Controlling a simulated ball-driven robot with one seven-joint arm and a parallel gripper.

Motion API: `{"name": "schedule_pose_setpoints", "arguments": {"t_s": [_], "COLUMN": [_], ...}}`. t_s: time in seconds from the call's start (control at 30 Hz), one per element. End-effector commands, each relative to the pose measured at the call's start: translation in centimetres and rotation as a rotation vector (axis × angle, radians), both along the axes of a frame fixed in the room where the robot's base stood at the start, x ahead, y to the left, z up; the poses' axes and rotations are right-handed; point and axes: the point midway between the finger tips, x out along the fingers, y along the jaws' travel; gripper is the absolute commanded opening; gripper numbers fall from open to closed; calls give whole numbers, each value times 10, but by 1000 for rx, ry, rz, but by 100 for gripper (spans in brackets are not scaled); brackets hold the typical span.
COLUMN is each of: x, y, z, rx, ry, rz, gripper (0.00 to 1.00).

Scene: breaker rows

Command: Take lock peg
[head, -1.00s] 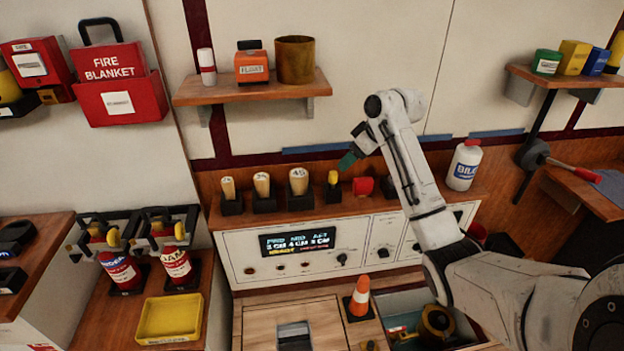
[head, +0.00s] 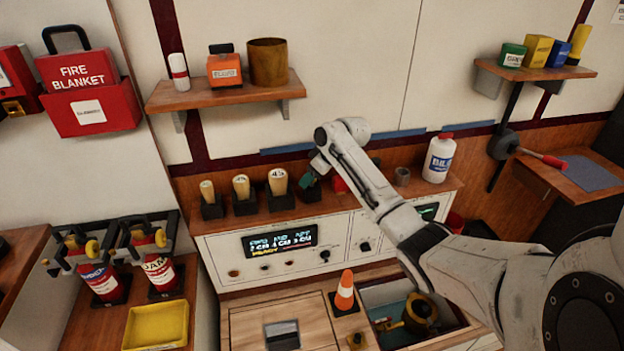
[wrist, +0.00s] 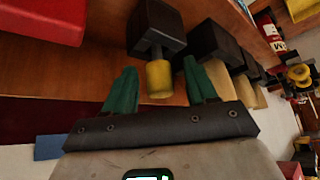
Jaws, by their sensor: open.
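The lock peg, which I take to be the yellow-tipped peg (wrist: 159,80), shows in the wrist view with a dark shaft in a black block (wrist: 156,27). My gripper (wrist: 160,68) is open, with one green finger on each side of the yellow tip and visible gaps between. In the head view my gripper (head: 312,178) is over the console ledge, in front of the peg. It hides the yellow tip there. The peg's black block is only partly visible.
Several wooden pegs, including one marked 45 (head: 278,182), stand in black blocks left of my gripper. A red block (head: 339,184), a grey cup (head: 402,176) and a white bottle (head: 438,160) are to the right. A wooden shelf (head: 225,92) is above left.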

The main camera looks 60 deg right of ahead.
Motion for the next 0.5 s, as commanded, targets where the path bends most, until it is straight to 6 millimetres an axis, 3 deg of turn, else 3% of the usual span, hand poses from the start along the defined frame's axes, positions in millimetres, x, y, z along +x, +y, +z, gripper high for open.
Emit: {"name": "schedule_pose_setpoints", "arguments": {"t_s": [0.13,0.5], "x": [0,0], "y": [0,0], "z": [0,1], "rx": [-1,-1], "ry": [0,0], "rz": [1,1], "gripper": [56,20]}}
